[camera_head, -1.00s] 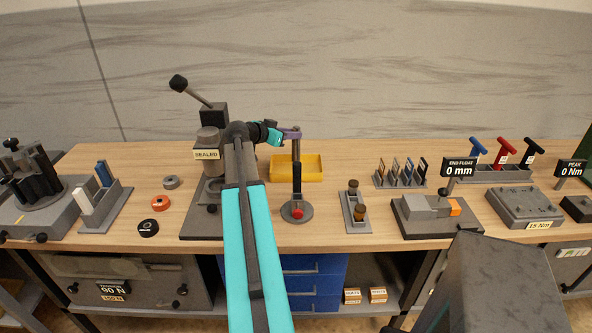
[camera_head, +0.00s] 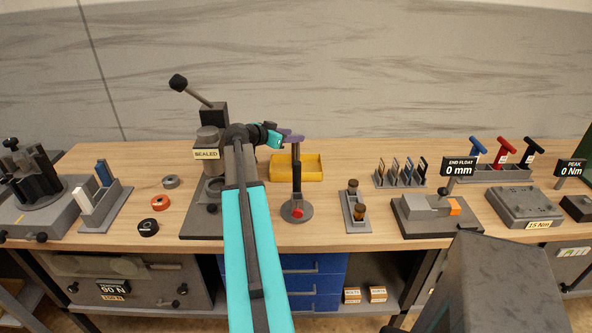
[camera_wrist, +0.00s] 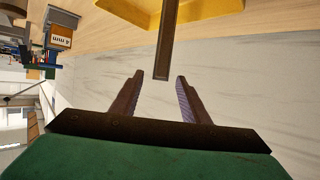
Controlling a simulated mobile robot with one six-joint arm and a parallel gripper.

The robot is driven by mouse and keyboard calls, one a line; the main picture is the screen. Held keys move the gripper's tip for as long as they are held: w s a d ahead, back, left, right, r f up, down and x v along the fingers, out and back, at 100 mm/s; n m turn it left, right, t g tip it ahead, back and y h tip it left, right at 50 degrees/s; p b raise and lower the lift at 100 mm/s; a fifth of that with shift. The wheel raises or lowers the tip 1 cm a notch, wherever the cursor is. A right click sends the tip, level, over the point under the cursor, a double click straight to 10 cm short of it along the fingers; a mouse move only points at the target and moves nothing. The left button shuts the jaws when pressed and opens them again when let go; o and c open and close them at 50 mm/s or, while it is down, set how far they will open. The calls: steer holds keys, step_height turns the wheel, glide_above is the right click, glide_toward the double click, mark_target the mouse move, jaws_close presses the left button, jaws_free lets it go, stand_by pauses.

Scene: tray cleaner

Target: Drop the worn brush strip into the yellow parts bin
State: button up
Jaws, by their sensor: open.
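The yellow parts bin (camera_head: 312,170) stands on the bench behind a round-based stand, and its edge shows at the top of the wrist view (camera_wrist: 205,12). A long, thin dark brown strip (camera_wrist: 166,42), apparently the worn brush strip, has one end between the fingertips and stretches towards the bin. Gaps show on both sides of it. In the head view the strip (camera_head: 296,151) looks upright, its lower part hidden behind the stand's black handle.
The round-based stand (camera_head: 297,211) with a red button is in front of the bin. The sealed press (camera_head: 207,140) is at left. A small holder (camera_head: 354,212) and a rack of brushes (camera_head: 400,176) are at right. Bare wood lies between them.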

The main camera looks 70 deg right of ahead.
steer(key=b+v, duration=0.2)
steer(key=v, duration=0.5)
steer(key=shift+a+r+b, duration=0.15)
steer(key=shift+b, duration=0.15)
stand_by(0.7)
